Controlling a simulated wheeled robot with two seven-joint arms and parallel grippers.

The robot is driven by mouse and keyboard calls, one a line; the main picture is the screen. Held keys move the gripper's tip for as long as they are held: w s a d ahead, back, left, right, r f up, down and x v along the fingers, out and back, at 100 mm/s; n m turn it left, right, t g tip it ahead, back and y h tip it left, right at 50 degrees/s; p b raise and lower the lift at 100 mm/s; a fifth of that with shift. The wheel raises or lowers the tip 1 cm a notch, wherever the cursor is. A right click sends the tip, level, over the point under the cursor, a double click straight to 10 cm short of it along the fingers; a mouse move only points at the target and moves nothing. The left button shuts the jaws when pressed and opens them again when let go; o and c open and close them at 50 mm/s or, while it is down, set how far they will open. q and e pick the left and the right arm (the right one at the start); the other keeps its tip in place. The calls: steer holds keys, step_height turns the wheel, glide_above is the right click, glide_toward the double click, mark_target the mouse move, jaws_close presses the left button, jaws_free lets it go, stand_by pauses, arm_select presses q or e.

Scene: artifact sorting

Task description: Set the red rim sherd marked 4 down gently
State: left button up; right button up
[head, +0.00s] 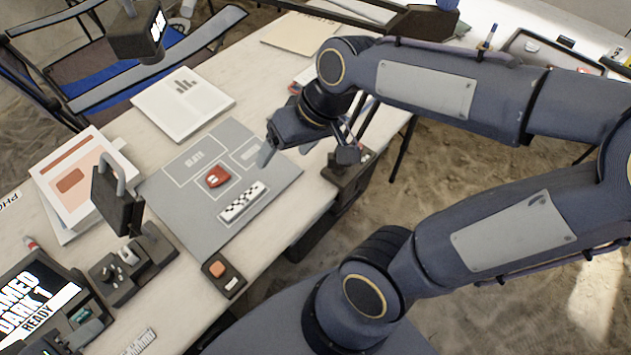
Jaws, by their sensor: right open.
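The red sherd (217,176) lies on the grey mat (205,232), within an outlined area just above the black-and-white scale bar. It has a small pale mark that is too small to read. My right gripper (305,152) is open and empty, with its fingers spread near the mat's right edge. It is to the right of the sherd and apart from it. My left gripper is not in view.
A small dark tray (225,276) with an orange piece stands by the mat's front corner. A black stand (120,205) and papers (80,180) are to the left. A dark screen (35,300) is at lower left.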

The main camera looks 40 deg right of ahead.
steer(key=s+f+t, duration=0.1)
steer(key=s+t, duration=0.1)
steer(key=s, duration=0.6)
steer(key=shift+a+f+m, duration=0.15)
steer(key=shift+m, duration=0.25)
steer(key=shift+s, duration=0.1)
